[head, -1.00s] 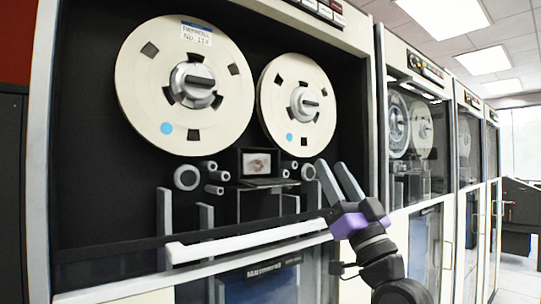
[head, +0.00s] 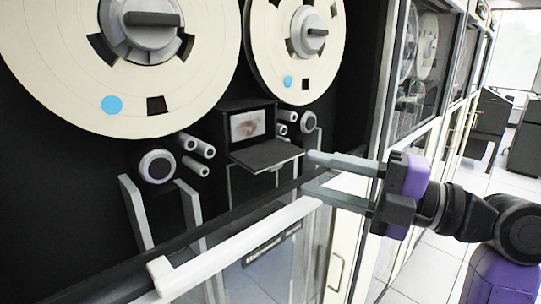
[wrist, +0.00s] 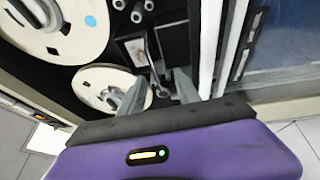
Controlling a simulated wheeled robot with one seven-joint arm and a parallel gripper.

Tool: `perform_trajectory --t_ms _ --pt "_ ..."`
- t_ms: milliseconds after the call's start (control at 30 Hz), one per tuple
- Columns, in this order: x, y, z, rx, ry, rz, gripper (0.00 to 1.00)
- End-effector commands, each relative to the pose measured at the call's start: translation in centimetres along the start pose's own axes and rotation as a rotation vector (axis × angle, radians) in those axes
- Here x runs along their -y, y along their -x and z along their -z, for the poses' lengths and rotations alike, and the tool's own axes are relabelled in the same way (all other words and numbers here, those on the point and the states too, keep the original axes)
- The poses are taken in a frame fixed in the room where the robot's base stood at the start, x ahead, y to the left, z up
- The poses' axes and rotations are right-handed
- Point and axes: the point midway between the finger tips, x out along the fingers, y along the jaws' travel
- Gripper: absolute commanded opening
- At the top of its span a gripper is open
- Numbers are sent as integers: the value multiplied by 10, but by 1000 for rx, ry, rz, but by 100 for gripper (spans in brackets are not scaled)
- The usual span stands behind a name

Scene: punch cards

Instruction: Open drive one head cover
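The tape drive's small dark head box (head: 248,125) sits below and between two cream reels, with a pale smudged plate inside. Its dark grey flap cover (head: 266,155) sticks out toward me, roughly level, leaving the box front uncovered. My gripper (head: 307,173) comes in from the right with its two fingers apart and nothing visible between them. The upper fingertip is close to the flap's right edge; I cannot tell whether they touch. In the wrist view, the gripper (wrist: 155,90) points toward the head area, with both fingers spread.
The left reel (head: 120,60) and right reel (head: 295,45) are above. A white handle bar (head: 240,245) runs along the top of the glass panel in front, below the fingers. Guide rollers (head: 156,167) flank the box. More drive cabinets stand to the right.

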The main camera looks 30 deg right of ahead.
Motion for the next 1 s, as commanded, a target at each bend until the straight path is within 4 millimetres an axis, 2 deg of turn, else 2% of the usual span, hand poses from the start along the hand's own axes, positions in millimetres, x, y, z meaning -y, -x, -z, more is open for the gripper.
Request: perform_trajectory --t_ms 167,400,600,1000 --pt "-1 -12 0 -3 25 1 39" --pt "-2 -49 1 -4 22 1 39" --pt "-2 -72 0 -1 23 -1 39" --pt "0 -79 -1 2 23 0 37"
